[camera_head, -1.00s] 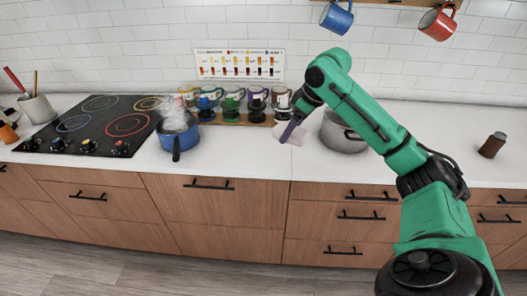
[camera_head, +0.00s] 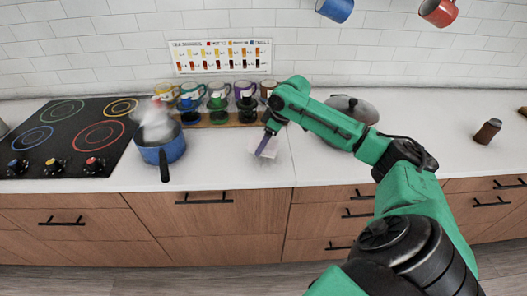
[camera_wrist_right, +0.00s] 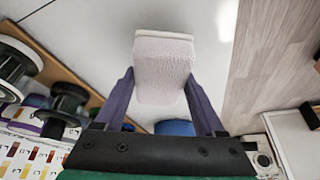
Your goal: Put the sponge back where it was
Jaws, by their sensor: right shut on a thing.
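My right gripper (camera_head: 264,146) is shut on a pale, whitish sponge (camera_head: 270,152) over the white counter, in front of the mug row. In the right wrist view the sponge (camera_wrist_right: 163,65) sits between the two purple fingers, with its far end sticking out past them. I cannot tell whether the sponge touches the counter. My left gripper is not in view.
Coffee mugs and drippers (camera_head: 218,98) stand on a wooden strip behind the gripper. A steaming blue pot (camera_head: 160,150) is to the left, beside the black cooktop (camera_head: 75,135). A metal pot (camera_head: 352,108) is partly behind my arm. A brown jar (camera_head: 487,131) stands right on clear counter.

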